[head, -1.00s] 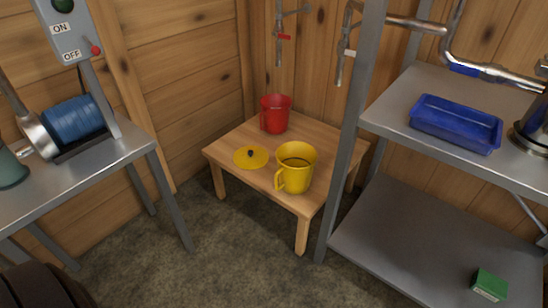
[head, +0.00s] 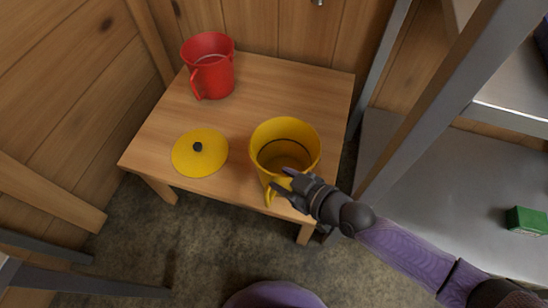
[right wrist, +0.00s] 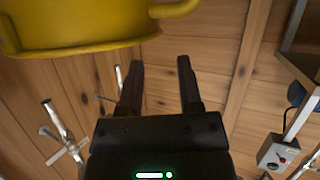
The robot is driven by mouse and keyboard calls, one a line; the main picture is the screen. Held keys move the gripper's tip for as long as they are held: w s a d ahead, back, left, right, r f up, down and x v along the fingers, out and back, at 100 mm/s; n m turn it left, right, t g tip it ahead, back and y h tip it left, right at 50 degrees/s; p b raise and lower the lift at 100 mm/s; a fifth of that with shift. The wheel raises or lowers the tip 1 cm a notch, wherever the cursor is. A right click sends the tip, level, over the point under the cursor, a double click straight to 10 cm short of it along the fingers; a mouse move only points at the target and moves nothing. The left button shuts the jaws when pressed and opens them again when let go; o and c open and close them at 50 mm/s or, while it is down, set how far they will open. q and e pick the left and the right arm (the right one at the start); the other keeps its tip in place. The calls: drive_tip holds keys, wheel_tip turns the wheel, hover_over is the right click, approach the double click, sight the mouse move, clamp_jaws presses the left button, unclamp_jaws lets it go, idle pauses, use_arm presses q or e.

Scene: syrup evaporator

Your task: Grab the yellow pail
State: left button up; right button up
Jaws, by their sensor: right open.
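The yellow pail (head: 284,150) stands upright on the front right part of the low wooden table, open at the top, its handle toward me. My right gripper (head: 283,183) is at the handle side of the pail in the head view, overlapping part of the handle. In the right wrist view the gripper's two fingers (right wrist: 162,88) are apart with nothing between them. The pail (right wrist: 75,25) and its handle (right wrist: 178,8) show at the top of that view, beyond the fingertips. I cannot tell whether a finger touches the pail. My left gripper is not in view.
A yellow lid (head: 199,153) with a dark knob lies left of the pail on the wooden table (head: 270,85). A red pail (head: 209,66) stands at the back left. A metal shelf post (head: 430,105) rises close on the right, and a green box (head: 527,220) sits on the lower shelf.

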sight(265, 168)
drive_tip(key=b+x, duration=0.2)
drive_tip(key=x, duration=0.4)
drive_tip(key=shift+d+f+b, duration=0.15)
drive_tip(key=shift+d+b, duration=0.1)
drive_tip(key=shift+b, duration=0.15)
drive_tip(key=shift+w+a, duration=0.1)
drive_tip(key=shift+w, duration=0.1)
drive_tip(key=shift+c, duration=0.2)
drive_tip(key=c, duration=0.5)
clamp_jaws()
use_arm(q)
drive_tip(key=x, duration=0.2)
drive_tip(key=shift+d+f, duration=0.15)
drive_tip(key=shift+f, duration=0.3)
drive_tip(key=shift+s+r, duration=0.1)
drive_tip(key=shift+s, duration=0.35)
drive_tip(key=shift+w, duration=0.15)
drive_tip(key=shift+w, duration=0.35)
